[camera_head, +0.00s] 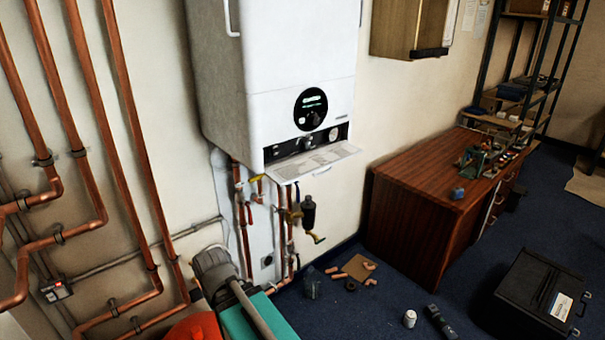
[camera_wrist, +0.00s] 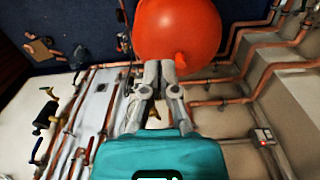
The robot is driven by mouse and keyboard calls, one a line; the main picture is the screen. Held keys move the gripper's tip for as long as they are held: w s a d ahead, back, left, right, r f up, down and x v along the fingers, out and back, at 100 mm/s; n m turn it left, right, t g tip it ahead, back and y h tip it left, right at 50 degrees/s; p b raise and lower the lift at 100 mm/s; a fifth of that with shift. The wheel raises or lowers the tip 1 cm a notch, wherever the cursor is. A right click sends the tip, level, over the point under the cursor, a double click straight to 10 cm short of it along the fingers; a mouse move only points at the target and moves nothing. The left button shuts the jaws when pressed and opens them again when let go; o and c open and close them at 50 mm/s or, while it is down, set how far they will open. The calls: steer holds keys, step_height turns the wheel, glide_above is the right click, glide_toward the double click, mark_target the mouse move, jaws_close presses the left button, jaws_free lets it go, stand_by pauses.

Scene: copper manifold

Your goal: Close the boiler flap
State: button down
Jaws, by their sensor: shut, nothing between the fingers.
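The white boiler (camera_head: 280,60) hangs on the wall in the head view. Its flap (camera_head: 315,164) is folded down and juts out below the control panel (camera_head: 318,139), whose knobs and gauge are exposed. The flap does not show in the wrist view. My gripper (camera_wrist: 159,66) is shut and empty in the wrist view, its fingertips in front of a red-orange round vessel (camera_wrist: 180,28); contact cannot be told. In the head view my teal and grey wrist parts are at the bottom, below and left of the flap, and the fingertips cannot be made out.
Copper pipes (camera_head: 133,165) run along the left wall. Valves with a black cylinder (camera_head: 308,213) hang under the boiler. A wooden desk (camera_head: 410,225) stands to the right. Pipe pieces, a can (camera_head: 410,318) and a black case (camera_head: 515,300) lie on the blue floor.

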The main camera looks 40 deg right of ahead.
steer(key=shift+w+d, duration=0.25)
steer(key=shift+w, duration=0.15)
steer(key=w+d+r+n+h+b, duration=0.1)
steer(key=w+d+h, duration=0.4)
steer(key=d, duration=0.4)
steer(key=w+d+r+n+h+b, duration=0.15)
steer(key=w+d+h, duration=0.35)
steer(key=d, duration=0.5)
steer(key=w+d+r+n+g+h+b, duration=0.1)
steer(key=w+d+r+g+h+b, duration=0.1)
steer(key=w+d+r+h, duration=0.7)
steer(key=w+d+r, duration=0.2)
steer(key=d+r, duration=0.2)
steer(key=shift+w+d+r+n+g, duration=0.3)
steer(key=shift+r+n, duration=0.05)
steer(key=shift+d, duration=0.15)
